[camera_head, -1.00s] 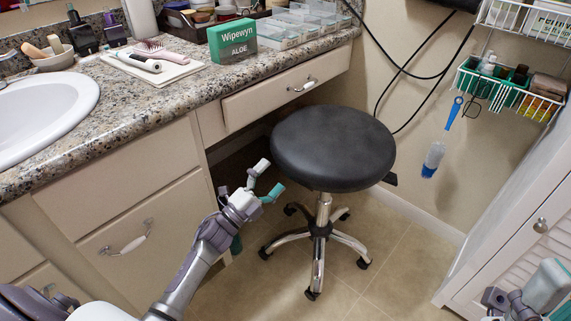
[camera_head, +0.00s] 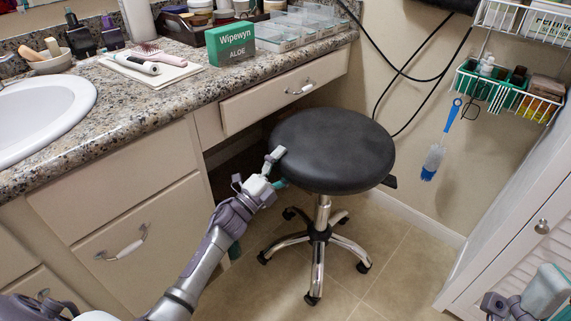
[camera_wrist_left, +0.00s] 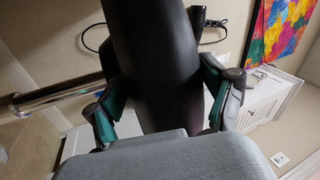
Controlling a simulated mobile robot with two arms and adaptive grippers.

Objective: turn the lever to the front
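A short black lever (camera_head: 389,181) sticks out from under the right side of the round black stool seat (camera_head: 332,147). My left gripper (camera_head: 278,170) is at the seat's left edge, on the opposite side from the lever. Its fingers are apart, one above the rim and one below. In the left wrist view the dark seat edge (camera_wrist_left: 158,60) runs between the two open fingers (camera_wrist_left: 160,105); whether they touch it I cannot tell. Part of my right gripper (camera_head: 540,292) shows at the lower right corner, cut off by the frame.
The stool stands on a chrome column (camera_head: 322,212) with a wheeled star base on tiles. A counter (camera_head: 150,108) with a drawer (camera_head: 283,92) is at the left and behind. A white louvred cabinet (camera_head: 520,235) stands at the right. Wire baskets (camera_head: 508,90) and black cables hang on the wall.

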